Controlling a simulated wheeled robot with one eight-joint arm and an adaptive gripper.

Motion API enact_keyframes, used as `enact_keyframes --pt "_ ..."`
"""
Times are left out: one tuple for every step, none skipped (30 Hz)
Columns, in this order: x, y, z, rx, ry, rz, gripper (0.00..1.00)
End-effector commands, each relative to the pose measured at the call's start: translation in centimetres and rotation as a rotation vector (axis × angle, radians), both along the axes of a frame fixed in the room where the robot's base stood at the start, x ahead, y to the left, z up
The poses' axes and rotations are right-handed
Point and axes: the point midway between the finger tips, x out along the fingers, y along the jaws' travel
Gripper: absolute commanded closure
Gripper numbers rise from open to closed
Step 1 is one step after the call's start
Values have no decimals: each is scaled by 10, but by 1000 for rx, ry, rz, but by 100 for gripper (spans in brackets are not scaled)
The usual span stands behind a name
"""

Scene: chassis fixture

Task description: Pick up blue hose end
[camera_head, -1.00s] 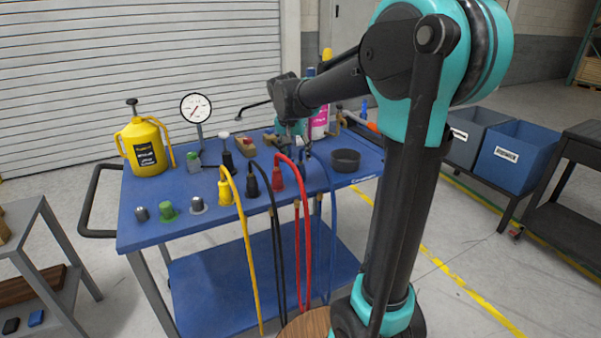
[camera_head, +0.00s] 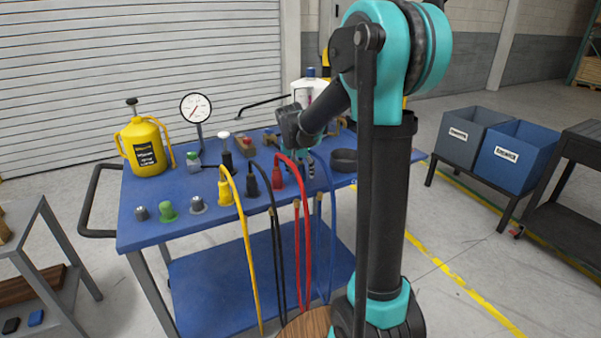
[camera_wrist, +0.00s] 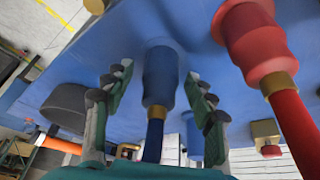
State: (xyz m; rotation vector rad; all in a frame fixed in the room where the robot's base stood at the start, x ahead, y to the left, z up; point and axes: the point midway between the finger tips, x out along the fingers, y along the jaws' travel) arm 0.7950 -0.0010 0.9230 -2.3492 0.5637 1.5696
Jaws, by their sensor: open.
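The blue hose end (camera_wrist: 160,75) is a blue cylindrical connector in the middle of the wrist view, with its dark blue hose (camera_wrist: 153,140) running from it toward the camera. My gripper (camera_wrist: 158,88) is open, with one finger on each side of the blue hose end and gaps showing on both sides. In the head view my gripper (camera_head: 308,168) is over the right part of the blue cart. The blue hose (camera_head: 333,225) hangs over the cart's front edge there, and its end is mostly hidden by my gripper.
The red hose end (camera_wrist: 252,45) stands close beside my right finger in the wrist view. Black (camera_head: 252,182) and yellow (camera_head: 225,190) hose ends stand further left on the cart (camera_head: 150,225). A round black bowl (camera_head: 344,160) is close on the right.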

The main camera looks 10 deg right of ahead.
Motion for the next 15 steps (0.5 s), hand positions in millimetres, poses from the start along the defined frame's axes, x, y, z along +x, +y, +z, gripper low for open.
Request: enact_keyframes --pt "0 0 0 0 0 0 44" --pt "0 0 0 0 0 0 44" --pt "0 0 0 0 0 0 48" --pt "0 0 0 0 0 0 51" --pt "0 0 0 0 0 0 55" --pt "0 0 0 0 0 0 60" --pt "0 0 0 0 0 0 64" --pt "0 0 0 0 0 0 67" --pt "0 0 0 0 0 0 72" --pt "0 0 0 0 0 0 76" --pt "0 0 0 0 0 0 80" --pt "0 0 0 0 0 0 85" --pt "0 0 0 0 0 0 88" --pt "0 0 0 0 0 0 92" --pt "0 0 0 0 0 0 97"
